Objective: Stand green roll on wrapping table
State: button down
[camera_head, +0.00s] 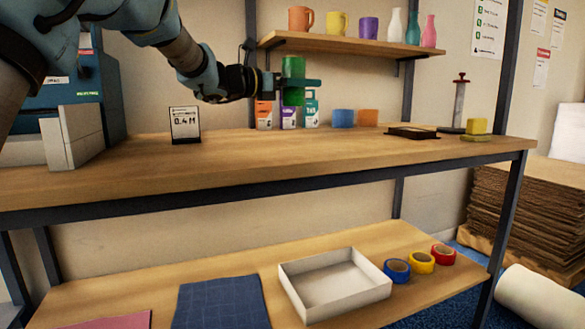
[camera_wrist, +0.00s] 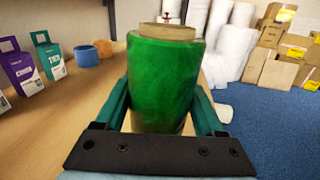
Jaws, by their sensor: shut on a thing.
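The green roll (camera_head: 293,68) is upright in my gripper (camera_head: 296,84), above the wrapping table (camera_head: 240,160) in the head view. In the wrist view the green roll (camera_wrist: 163,75) fills the middle, with a tan core showing at its top. The two teal fingers of my gripper (camera_wrist: 160,108) press on its left and right sides. The roll's lower end is partly hidden by the gripper in the wrist view. In the head view it overlaps the small boxes behind, and its exact height over the tabletop is hard to tell.
Small cartons (camera_head: 288,112) stand behind the roll, with blue (camera_head: 343,118) and orange (camera_head: 367,118) rolls to their right. A 0.4 M sign (camera_head: 185,125) stands to the left. A shelf (camera_head: 340,43) with mugs and vases hangs above. The table's front middle is clear.

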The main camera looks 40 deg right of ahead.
notch_tip(320, 180, down, 10)
jog(key=shift+f+b, duration=0.2)
jog(key=shift+b, duration=0.7)
grip_release()
jog(key=shift+a, duration=0.1)
jog(key=v, duration=1.1)
jog(key=shift+w+a, duration=0.1)
jog(key=shift+a, duration=0.25)
